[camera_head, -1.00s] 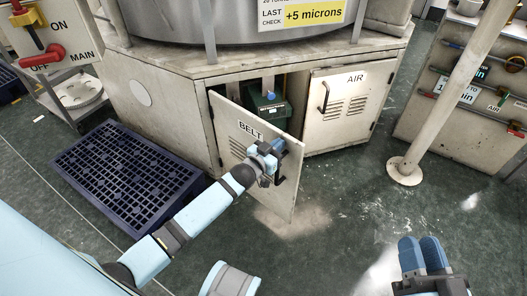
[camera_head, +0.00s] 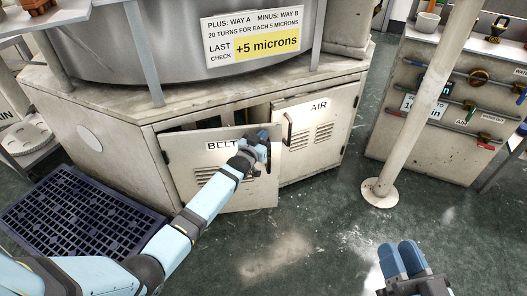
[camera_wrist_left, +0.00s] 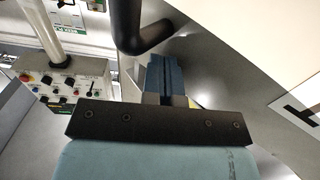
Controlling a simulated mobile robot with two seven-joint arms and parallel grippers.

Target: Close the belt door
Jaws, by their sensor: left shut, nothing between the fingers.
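The beige belt door (camera_head: 215,190), lettered BELT, stands partly open in the head view. It hangs out from the cabinet, with a dark gap above its top edge. My left gripper (camera_head: 264,146) is shut and empty, at the door's upper right near its free edge. The arm hides part of the door's face and most of its handle. In the left wrist view, the blue fingers (camera_wrist_left: 163,78) are together beside a dark curved bar (camera_wrist_left: 130,25), which looks like the handle; contact is unclear. My right gripper (camera_head: 402,260) has its blue fingers together, low on the right.
The AIR door (camera_head: 318,125) beside it is closed. A dark blue slotted platform (camera_head: 80,222) lies on the floor at left. A pale post (camera_head: 415,110) and a tool cabinet (camera_head: 400,130) stand at right. Floor before the door is clear, with pale dust.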

